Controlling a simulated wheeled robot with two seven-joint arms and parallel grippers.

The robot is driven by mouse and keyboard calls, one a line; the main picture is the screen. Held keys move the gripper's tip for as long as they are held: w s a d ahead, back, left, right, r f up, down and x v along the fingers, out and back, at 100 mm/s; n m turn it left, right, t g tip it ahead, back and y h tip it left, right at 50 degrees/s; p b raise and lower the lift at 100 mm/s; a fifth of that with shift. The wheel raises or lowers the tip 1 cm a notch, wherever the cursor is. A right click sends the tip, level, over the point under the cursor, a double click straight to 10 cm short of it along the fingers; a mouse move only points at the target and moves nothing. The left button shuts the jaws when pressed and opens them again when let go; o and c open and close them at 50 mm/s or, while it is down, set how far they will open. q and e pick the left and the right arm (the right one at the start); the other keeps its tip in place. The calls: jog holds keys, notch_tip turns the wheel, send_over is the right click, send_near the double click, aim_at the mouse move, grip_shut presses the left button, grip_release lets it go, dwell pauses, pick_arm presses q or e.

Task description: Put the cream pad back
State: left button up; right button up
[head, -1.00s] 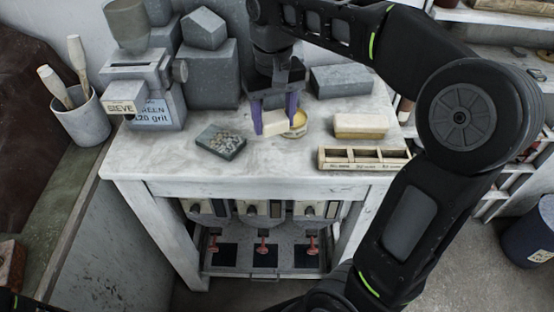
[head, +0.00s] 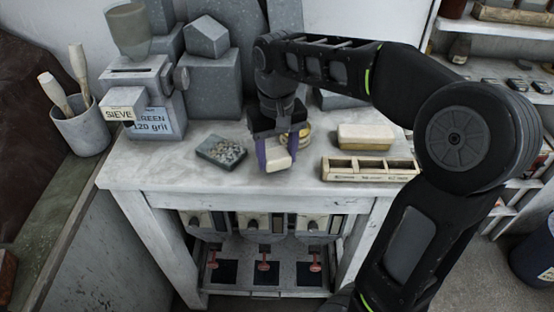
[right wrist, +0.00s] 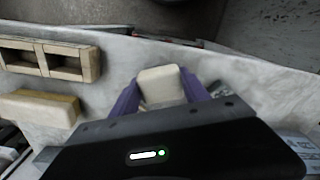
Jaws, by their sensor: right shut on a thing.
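My right gripper (head: 279,156) is shut on a small cream pad (head: 278,162), held between its purple fingers over the front middle of the white workbench (head: 210,182). The right wrist view also shows the pad (right wrist: 160,86) between the fingers (right wrist: 160,94). I cannot tell whether the pad touches the bench. A compartmented wooden tray (head: 368,178) lies at the bench's front right. It also shows in the right wrist view (right wrist: 88,64), with open compartments. My left gripper is not in view.
A larger cream block (head: 365,137) lies behind the tray. A round yellowish tin (head: 304,137) is partly hidden behind my gripper. The sieve machine (head: 150,120) and tool pot (head: 82,130) stand farther left.

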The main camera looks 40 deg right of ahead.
notch_tip(320, 180, down, 2)
jog(key=shift+f, duration=0.15)
jog(key=o, duration=1.5)
jog(key=shift+c, duration=0.2)
